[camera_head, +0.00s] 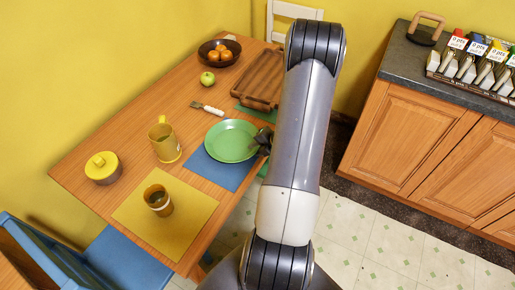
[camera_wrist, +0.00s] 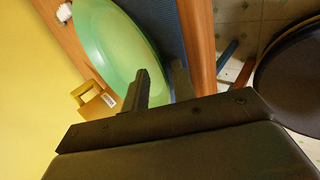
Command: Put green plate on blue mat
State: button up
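The green plate (camera_head: 231,140) is over the upper part of the blue mat (camera_head: 228,177), and its far edge extends past the mat. I cannot tell whether it rests on the mat or is held slightly above it. My gripper (camera_head: 263,139) is at the plate's right rim, partly hidden by my arm. In the wrist view, the plate (camera_wrist: 112,45) fills the upper left, with the blue mat (camera_wrist: 155,22) beside it. A dark finger of my gripper (camera_wrist: 147,92) overlaps the plate's rim; whether the fingers are closed on the rim is unclear.
A fork (camera_head: 207,107), brown tray (camera_head: 262,80), fruit bowl (camera_head: 219,52) and green apple (camera_head: 207,78) lie farther back.

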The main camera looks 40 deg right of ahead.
jog(key=shift+r, duration=0.1)
jog(key=p+v, duration=0.1)
jog(key=v, duration=1.1)
